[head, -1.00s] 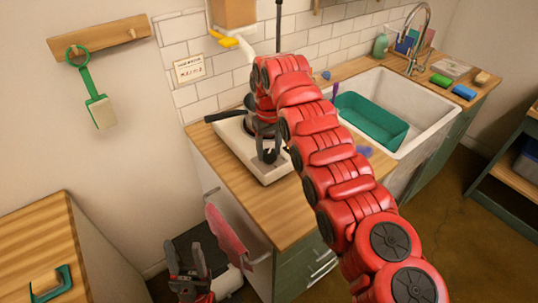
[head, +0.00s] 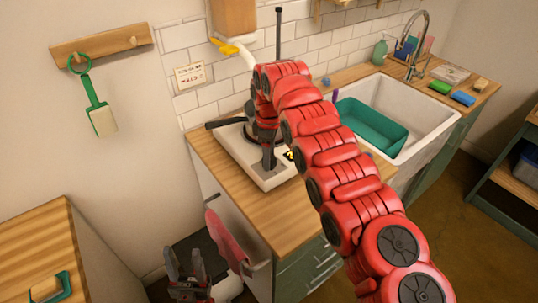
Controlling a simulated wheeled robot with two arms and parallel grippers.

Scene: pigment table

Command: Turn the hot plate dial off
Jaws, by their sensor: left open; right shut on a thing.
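The white hot plate (head: 240,153) stands on the wooden counter left of the sink, with a dark pan (head: 225,122) on top. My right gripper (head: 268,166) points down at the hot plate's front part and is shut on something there. The dial is hidden behind the fingers, so its setting cannot be read. A small yellow and black mark (head: 289,155) shows just right of the fingers. My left gripper (head: 186,268) is open and empty, low in front of the counter, away from the hot plate.
My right arm crosses the counter (head: 272,218) and hides part of it. A white sink (head: 436,108) with a green basin (head: 372,122) lies to the right. Another wooden top (head: 40,240) is at lower left.

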